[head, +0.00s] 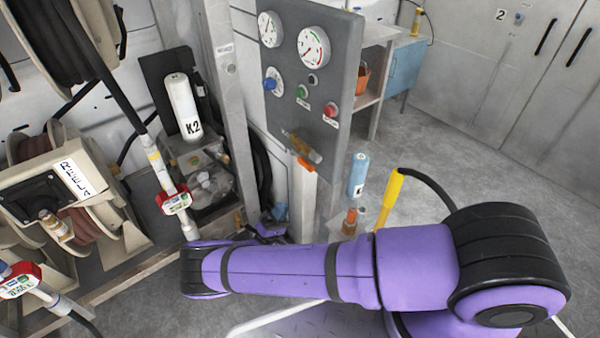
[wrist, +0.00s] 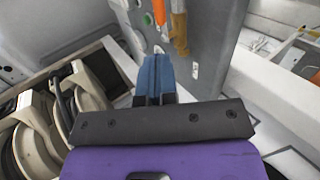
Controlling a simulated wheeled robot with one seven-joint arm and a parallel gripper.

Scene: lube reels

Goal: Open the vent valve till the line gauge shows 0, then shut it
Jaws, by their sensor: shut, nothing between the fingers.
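The grey panel (head: 340,90) carries a larger dial gauge (head: 313,47) with green and red marks and a smaller dial gauge (head: 270,29). Their readings are too small to read surely. An orange lever (head: 305,164), perhaps the vent valve's handle, is at the panel's lower edge; an orange handle (wrist: 180,30) also shows in the wrist view. My gripper (wrist: 155,58) has blue fingers shut together, empty, pointing toward the panel, left of and apart from that handle.
The panel also has blue (head: 272,81), green (head: 302,92) and red (head: 331,109) knobs or buttons. Hose reels (head: 75,210) and a white K2 cylinder (head: 182,105) stand left. A blue canister (head: 358,174) and yellow handle (head: 390,195) are right of the panel. The floor behind is clear.

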